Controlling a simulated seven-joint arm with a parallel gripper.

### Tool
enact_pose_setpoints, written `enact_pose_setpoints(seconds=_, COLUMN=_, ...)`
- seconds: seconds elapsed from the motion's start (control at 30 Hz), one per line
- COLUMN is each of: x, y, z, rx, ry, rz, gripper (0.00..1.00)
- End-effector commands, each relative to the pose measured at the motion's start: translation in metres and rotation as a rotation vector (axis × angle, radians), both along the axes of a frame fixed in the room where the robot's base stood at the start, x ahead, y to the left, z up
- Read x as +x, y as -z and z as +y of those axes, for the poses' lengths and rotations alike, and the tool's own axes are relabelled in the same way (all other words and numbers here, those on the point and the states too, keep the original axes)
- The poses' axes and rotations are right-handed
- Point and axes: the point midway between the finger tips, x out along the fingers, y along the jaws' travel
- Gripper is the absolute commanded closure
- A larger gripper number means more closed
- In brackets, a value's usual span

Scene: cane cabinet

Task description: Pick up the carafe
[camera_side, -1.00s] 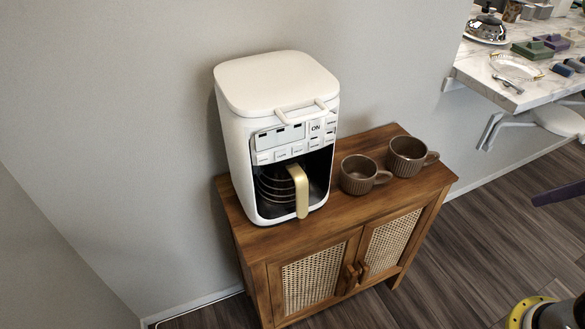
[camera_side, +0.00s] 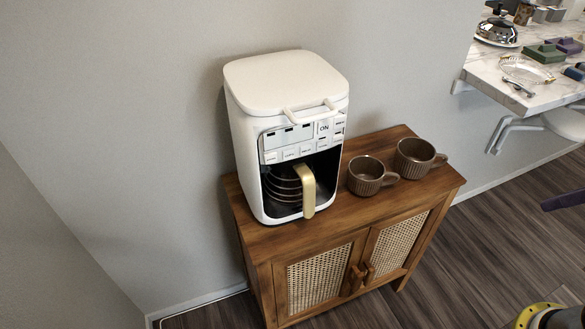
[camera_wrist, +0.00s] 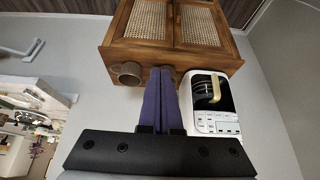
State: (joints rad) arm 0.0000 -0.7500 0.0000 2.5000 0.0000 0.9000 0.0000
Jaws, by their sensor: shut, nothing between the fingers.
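The carafe (camera_side: 281,188) is dark, with a pale gold handle (camera_side: 308,190) facing out. It stands inside the white coffee maker (camera_side: 283,85), which sits on the left of the cabinet top; its rear part is hidden in the bay. In the wrist view, the carafe (camera_wrist: 204,91) appears upside down inside the coffee maker (camera_wrist: 219,122), right of the fingers. My gripper (camera_wrist: 160,72) has purple fingers held together with nothing between them. In the side view, a purple finger tip (camera_side: 563,201) shows at the right edge, well away from the carafe.
Two brown mugs (camera_side: 367,176) (camera_side: 415,158) stand on the wooden cabinet (camera_side: 335,222), right of the coffee maker. The cabinet has cane doors. A marble counter (camera_side: 490,75) with dishes is at the upper right. The floor (camera_side: 480,250) right of the cabinet is open.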

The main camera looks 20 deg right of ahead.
Motion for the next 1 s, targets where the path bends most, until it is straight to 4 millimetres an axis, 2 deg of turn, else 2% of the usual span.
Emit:
enact_pose_setpoints(seconds=0.07, x=0.000, y=0.000, z=0.000, rx=0.000, ry=0.000, rz=0.000, gripper=1.00)
enact_pose_setpoints(seconds=0.1, x=0.000, y=0.000, z=0.000, rx=0.000, ry=0.000, rz=0.000, gripper=0.96)
enact_pose_setpoints(seconds=0.37, x=0.000, y=0.000, z=0.000, rx=0.000, ry=0.000, rz=0.000, gripper=0.50)
enact_pose_setpoints(seconds=0.77, x=0.006, y=0.001, z=0.006, rx=0.042, ry=0.021, rz=0.047, gripper=0.50)
enact_pose_setpoints(seconds=0.87, x=0.018, y=0.003, z=0.018, rx=0.123, ry=0.064, rz=0.137, gripper=0.50)
enact_pose_setpoints(seconds=1.0, x=0.043, y=0.008, z=0.043, rx=0.285, ry=0.155, rz=0.315, gripper=0.50)
